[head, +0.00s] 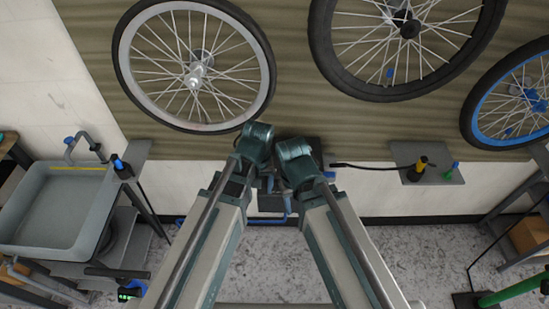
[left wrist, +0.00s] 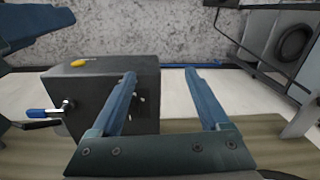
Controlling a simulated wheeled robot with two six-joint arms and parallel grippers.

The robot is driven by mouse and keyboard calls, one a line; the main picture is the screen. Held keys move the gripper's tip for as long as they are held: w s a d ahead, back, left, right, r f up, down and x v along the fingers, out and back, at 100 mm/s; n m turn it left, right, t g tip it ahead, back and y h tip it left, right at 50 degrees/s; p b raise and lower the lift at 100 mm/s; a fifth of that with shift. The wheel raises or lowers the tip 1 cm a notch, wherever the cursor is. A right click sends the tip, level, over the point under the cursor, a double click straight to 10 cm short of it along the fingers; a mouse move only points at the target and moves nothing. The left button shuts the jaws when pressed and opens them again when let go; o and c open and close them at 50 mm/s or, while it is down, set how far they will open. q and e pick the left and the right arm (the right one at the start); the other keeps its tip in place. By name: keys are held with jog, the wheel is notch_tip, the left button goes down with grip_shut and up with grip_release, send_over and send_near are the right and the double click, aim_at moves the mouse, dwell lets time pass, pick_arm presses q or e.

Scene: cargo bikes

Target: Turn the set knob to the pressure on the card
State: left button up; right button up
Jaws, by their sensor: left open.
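A dark box (left wrist: 105,85) stands in the left wrist view, with a yellow piece (left wrist: 78,63) on it and a blue-handled lever (left wrist: 45,113) at its left side. Small pale spots show on its face beside a finger of my left gripper (left wrist: 160,72). That gripper is open, with nothing between its fingers; one finger overlaps the box in the picture. Whether they touch, I cannot tell. In the head view my left gripper (head: 267,184) is mostly hidden by its wrist. The right arm's wrist is beside it, its fingers hidden. I cannot pick out the set knob or the card for sure.
Wheels (head: 195,75) hang on the back panel. A grey basin (head: 55,210) stands at left. A small shelf (head: 440,165) with a yellow-and-black item (head: 418,168) is at right. A blue pipe (head: 250,222) runs low along the wall. The floor (head: 430,260) at right is partly clear.

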aim_at(276, 173)
pick_arm(q)
jog(key=w+d+r+n+p, duration=0.5)
jog(key=w+r+n, duration=0.2)
jog(key=w+n, duration=0.3)
jog(key=shift+w+d+r+h, duration=0.25)
jog(key=shift+d+r+h, duration=0.05)
jog(key=shift+d, duration=0.05)
pick_arm(e)
notch_tip(276, 173, up, 8)
jog(key=shift+f, duration=0.2)
pick_arm(q)
jog(key=shift+f, duration=0.1)
pick_arm(e)
jog(key=shift+s+f, duration=0.1)
pick_arm(q)
notch_tip(276, 173, down, 14)
jog(key=b, duration=1.4)
pick_arm(e)
notch_tip(276, 173, down, 14)
pick_arm(q)
jog(key=shift+r, duration=0.2)
pick_arm(e)
jog(key=shift+r, duration=0.2)
pick_arm(q)
grip_shut()
